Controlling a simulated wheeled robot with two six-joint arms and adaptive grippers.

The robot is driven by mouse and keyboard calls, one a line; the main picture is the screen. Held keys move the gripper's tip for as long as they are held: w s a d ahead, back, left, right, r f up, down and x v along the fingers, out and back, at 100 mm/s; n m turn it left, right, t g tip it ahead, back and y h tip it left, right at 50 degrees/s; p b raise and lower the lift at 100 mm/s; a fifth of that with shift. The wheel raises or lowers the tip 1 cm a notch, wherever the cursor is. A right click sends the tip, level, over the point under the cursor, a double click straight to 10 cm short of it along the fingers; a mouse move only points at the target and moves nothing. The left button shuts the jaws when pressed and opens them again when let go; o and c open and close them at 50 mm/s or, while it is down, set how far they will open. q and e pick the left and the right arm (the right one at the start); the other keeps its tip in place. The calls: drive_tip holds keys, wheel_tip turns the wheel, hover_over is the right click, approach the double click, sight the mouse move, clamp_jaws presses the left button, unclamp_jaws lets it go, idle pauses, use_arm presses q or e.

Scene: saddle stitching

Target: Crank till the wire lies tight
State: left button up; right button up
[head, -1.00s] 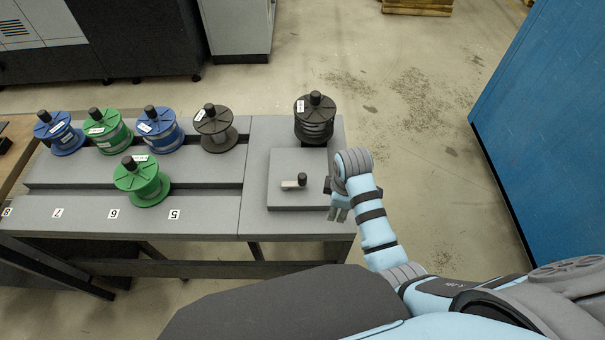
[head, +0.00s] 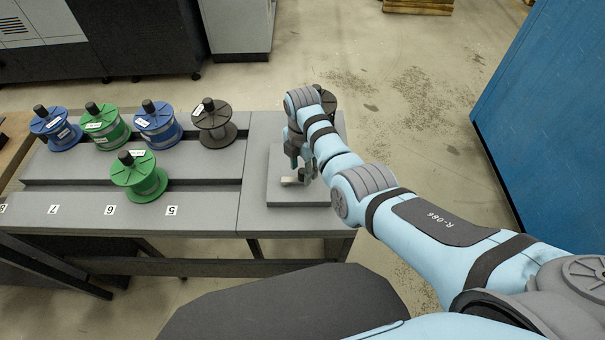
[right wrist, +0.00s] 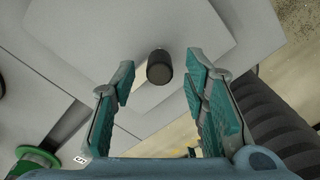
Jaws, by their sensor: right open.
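The crank is a light arm (head: 291,180) with a dark upright knob, set on a raised grey block (head: 285,158) at the right end of the bench. In the right wrist view the knob (right wrist: 159,67) lies between and beyond the two teal fingertips. My right gripper (head: 300,172) points down over the crank, open, with a gap on both sides of the knob; the gripper also shows in the right wrist view (right wrist: 158,85). My left gripper is not in view.
Several blue, green and dark spools stand in the bench's back row at left. A green spool (head: 139,178) stands nearer the front, above the number labels. A blue cabinet (head: 550,110) stands at right, with open floor between it and the bench.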

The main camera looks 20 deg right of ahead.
drive_tip(key=shift+f, duration=0.95)
clamp_jaws()
